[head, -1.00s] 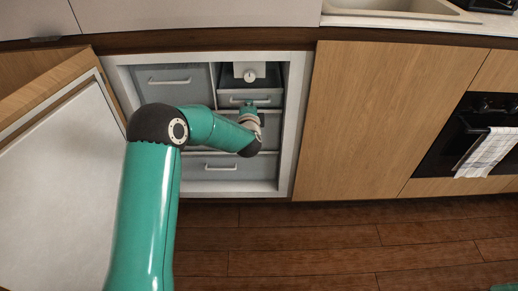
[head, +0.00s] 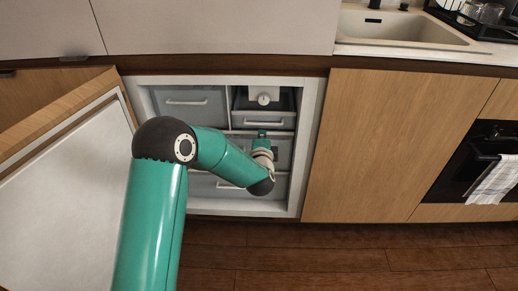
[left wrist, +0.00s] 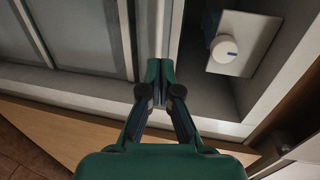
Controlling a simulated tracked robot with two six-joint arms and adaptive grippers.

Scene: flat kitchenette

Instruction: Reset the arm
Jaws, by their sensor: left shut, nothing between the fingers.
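My left arm reaches from the lower left of the head view towards the open fridge (head: 311,150). My left gripper (head: 262,133) points into it, in front of the drawers and just below the handle of the upper right drawer (head: 270,122). In the left wrist view the left gripper (left wrist: 158,78) has its two fingers together with nothing between them. The drawer front behind its tips is close, but I cannot tell whether they touch. My right gripper is not in any view.
The fridge door (head: 65,185) stands open at the left, beside my arm. A wooden cabinet front (head: 400,145) and an oven (head: 475,165) are right. Floor in front looks clear.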

